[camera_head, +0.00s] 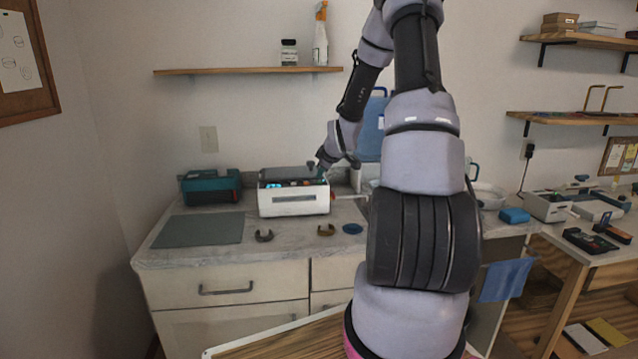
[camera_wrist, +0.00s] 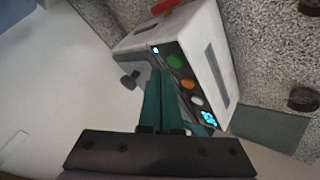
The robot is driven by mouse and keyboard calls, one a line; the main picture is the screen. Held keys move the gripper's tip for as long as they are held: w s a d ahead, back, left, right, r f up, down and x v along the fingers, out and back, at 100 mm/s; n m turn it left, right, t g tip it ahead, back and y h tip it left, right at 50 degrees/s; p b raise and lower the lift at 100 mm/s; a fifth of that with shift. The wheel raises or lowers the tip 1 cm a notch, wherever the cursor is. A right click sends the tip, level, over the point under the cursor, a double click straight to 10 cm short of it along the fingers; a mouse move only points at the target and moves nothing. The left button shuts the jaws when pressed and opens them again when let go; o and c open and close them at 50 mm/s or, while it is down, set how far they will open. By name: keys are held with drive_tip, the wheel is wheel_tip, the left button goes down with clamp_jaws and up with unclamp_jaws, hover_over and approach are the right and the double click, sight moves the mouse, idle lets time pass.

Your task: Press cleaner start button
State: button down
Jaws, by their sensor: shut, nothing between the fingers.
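The cleaner (camera_head: 293,203) is a white box with a grey lid, standing on the grey worktop. In the wrist view the cleaner (camera_wrist: 214,50) shows a dark control panel (camera_wrist: 181,74) with a green button (camera_wrist: 174,60), an orange button (camera_wrist: 187,84), a pale button (camera_wrist: 196,99) and a lit blue display (camera_wrist: 208,117). My gripper (camera_head: 322,171) is at the cleaner's upper right in the head view. In the wrist view my gripper (camera_wrist: 160,74) has its teal fingers together and empty, tips just beside the green button. I cannot tell whether they touch the panel.
A teal box (camera_head: 210,187) stands left of the cleaner, behind a grey-green mat (camera_head: 198,229). A shelf (camera_head: 250,71) with bottles hangs above. My arm hides the worktop's right part.

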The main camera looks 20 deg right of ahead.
wheel_tip(320, 180, up, 6)
idle(0.7)
idle(0.7)
drive_tip(key=s+a+r+m+g, duration=0.1)
drive_tip(key=s+a+r+m, duration=0.2)
drive_tip(key=s+a+r, duration=0.35)
drive_tip(key=s+a+r+m, duration=0.3)
drive_tip(key=s+a+r, duration=0.1)
drive_tip(key=s+r, duration=0.5)
drive_tip(key=s+a+r+m+y, duration=0.1)
drive_tip(key=s+a+r+m, duration=0.1)
drive_tip(key=s, duration=0.8)
drive_tip(key=s+a+r+m+g+y, duration=0.1)
drive_tip(key=s+a+m, duration=0.3)
drive_tip(key=s, duration=0.6)
drive_tip(key=shift+a+r+y, duration=0.3)
drive_tip(key=shift+a+r, duration=0.6)
drive_tip(key=shift+a, duration=0.1)
